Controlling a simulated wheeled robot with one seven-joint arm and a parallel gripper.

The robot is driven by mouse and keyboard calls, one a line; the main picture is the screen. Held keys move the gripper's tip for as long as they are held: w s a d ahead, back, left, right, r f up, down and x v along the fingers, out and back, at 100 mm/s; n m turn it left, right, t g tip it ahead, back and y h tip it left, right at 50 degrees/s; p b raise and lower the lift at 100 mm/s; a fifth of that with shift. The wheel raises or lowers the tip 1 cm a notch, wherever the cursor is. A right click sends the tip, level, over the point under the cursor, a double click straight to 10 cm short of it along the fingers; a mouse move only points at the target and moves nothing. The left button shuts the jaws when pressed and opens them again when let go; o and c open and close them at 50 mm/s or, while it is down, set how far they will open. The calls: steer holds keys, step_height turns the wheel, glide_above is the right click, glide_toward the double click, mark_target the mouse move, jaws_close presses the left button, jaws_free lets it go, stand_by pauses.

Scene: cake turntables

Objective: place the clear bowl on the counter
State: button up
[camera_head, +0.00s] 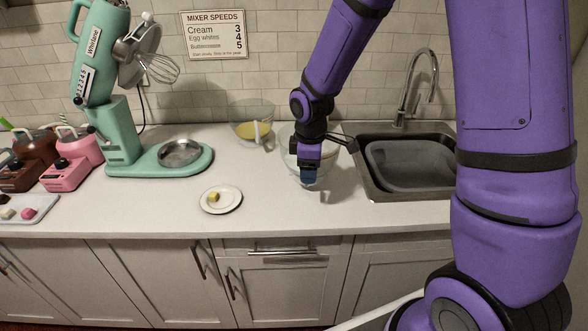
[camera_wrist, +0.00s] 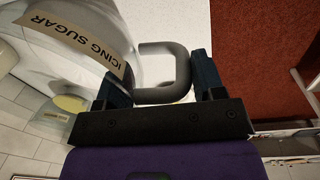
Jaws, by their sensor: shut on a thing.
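The clear bowl (camera_head: 289,150) is at the counter's middle right, just left of the sink, partly hidden behind my gripper (camera_head: 308,175). In the wrist view the bowl (camera_wrist: 55,72) fills the upper left and bears an "ICING SUGAR" label. Its grey loop handle (camera_wrist: 178,92) lies between the fingers of my gripper (camera_wrist: 162,78), which is shut on it. The white counter (camera_head: 265,200) runs beneath the bowl. I cannot tell whether the bowl's base touches it.
A small plate (camera_head: 232,200), a teal mixer (camera_head: 118,135) and pink mixer (camera_head: 75,150) are further left. The sink (camera_head: 375,185) is right. The counter's front edge is near.

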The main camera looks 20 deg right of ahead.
mark_target(296, 169)
steer(key=w, duration=0.1)
steer(key=w+a, duration=0.1)
steer(key=w, duration=0.3)
steer(key=shift+a+f, duration=0.25)
steer(key=shift+a, duration=0.05)
steer(key=shift+f, duration=1.8)
steer(key=o, duration=1.4)
